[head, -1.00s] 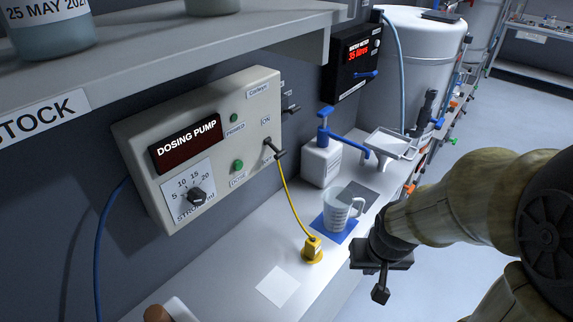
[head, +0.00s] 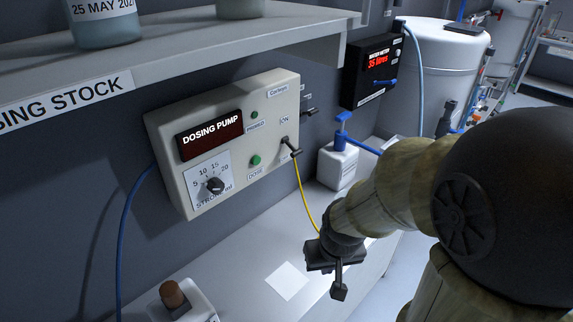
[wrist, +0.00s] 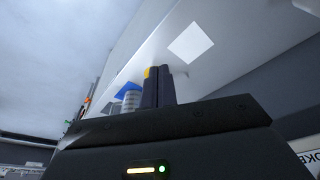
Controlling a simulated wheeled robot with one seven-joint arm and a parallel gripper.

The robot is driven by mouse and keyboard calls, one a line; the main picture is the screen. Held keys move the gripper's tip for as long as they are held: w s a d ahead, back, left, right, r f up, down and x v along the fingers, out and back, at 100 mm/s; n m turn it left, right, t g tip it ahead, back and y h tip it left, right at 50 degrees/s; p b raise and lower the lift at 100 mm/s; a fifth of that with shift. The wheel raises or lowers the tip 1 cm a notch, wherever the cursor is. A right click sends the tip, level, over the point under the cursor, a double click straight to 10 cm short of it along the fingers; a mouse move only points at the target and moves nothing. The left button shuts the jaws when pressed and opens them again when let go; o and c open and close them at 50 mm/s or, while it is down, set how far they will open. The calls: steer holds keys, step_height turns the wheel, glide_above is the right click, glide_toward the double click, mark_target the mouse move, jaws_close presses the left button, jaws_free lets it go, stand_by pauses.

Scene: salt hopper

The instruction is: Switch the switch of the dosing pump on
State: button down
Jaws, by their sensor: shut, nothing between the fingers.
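The dosing pump (head: 238,165) is a pale grey box on the wall with a dark red name panel, a dial and two green buttons. Its switch (head: 290,146) is a dark lever at the right of its face, just below the ON label (head: 284,120). The lever sticks out and tilts down to the right. A yellow cable (head: 302,190) hangs just under it. My gripper (head: 338,290) is shut and empty over the bench, below and right of the switch, well apart from it. In the wrist view my shut fingers (wrist: 158,72) show; the switch does not.
A shelf (head: 200,62) overhangs the pump. A white pump bottle (head: 337,167) stands right of it, and a brown-capped white item (head: 185,300) at front left. A white square (head: 287,281) lies on the bench.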

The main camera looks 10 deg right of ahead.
steer(key=shift+a, duration=0.1)
stand_by(0.3)
steer(key=w+a+r+m+y+p, duration=0.1)
steer(key=w+a+m+y+p, duration=0.15)
steer(key=m+y, duration=0.45)
steer(key=w+a+r+m+y+p, duration=0.1)
steer(key=w+a+m+y, duration=0.2)
steer(key=m, duration=0.7)
steer(key=w+d+r+m+t, duration=0.4)
steer(key=w+d+m+t, duration=0.6)
steer(key=w+m, duration=0.1)
steer(key=shift+w+d+m+t+p, duration=0.15)
steer(key=shift+w+m+t+p, duration=0.25)
steer(key=shift+w, duration=0.45)
steer(key=shift+w+r, duration=0.1)
